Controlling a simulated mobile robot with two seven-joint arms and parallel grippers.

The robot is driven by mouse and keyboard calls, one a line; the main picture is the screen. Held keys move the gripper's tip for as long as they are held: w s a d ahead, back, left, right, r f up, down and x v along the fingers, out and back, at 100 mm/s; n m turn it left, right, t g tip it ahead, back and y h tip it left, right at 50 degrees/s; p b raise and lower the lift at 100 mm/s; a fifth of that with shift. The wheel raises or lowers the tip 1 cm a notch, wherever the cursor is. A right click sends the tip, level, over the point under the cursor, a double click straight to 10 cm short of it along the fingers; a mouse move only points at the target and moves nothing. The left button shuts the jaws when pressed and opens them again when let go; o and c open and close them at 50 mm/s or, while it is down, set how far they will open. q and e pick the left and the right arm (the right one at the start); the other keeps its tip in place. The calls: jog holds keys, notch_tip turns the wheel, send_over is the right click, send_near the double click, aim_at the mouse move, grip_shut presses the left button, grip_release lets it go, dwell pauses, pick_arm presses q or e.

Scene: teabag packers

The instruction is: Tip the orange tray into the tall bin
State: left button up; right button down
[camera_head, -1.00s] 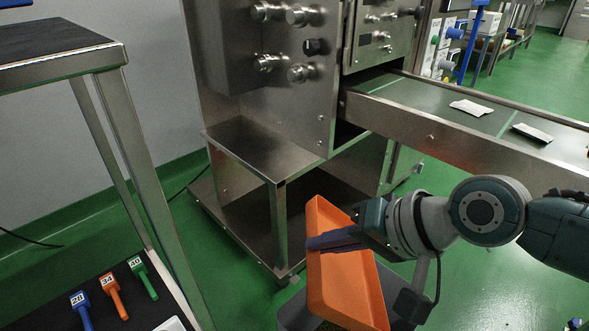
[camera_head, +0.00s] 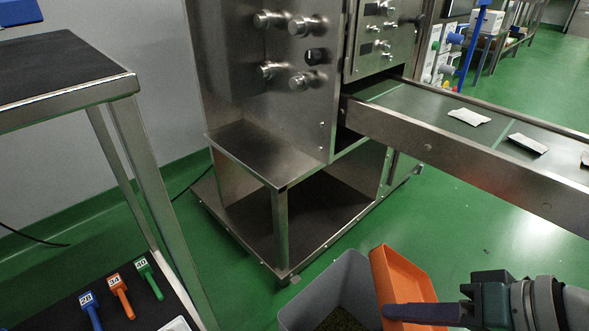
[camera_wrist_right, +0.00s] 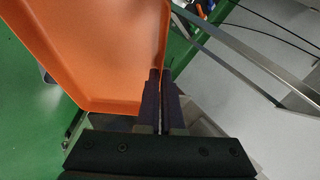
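The orange tray (camera_head: 412,283) is tilted steeply at the lower right of the head view, beside and partly over the right rim of the tall grey bin (camera_head: 352,268). Dark green loose material (camera_head: 342,321) shows inside the bin. My right gripper (camera_head: 388,311) is closed on the tray's wall. In the right wrist view the tray (camera_wrist_right: 95,50) fills the upper left, with its wall at the fingers (camera_wrist_right: 160,85). The tray surface that shows looks bare. The tray's lower part is hidden by the gripper and the frame edge. My left gripper is not in view.
A steel machine (camera_head: 265,95) with a conveyor (camera_head: 450,130) carrying several sachets stands behind the bin. A steel table (camera_head: 60,75) is at left, with several numbered scoops (camera_head: 121,296) on its lower shelf. Green floor is clear right of the machine.

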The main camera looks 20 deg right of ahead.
jog(key=s, duration=0.1)
jog(key=s+d+b, duration=0.1)
jog(key=s, duration=0.1)
jog(key=s+d, duration=0.1)
jog(key=s, duration=0.1)
jog(key=shift+s+d+b, duration=0.1)
jog(key=shift+s+b, duration=0.05)
jog(key=shift+b, duration=0.2)
jog(key=shift+s+d+r, duration=0.15)
jog(key=shift+s, duration=0.25)
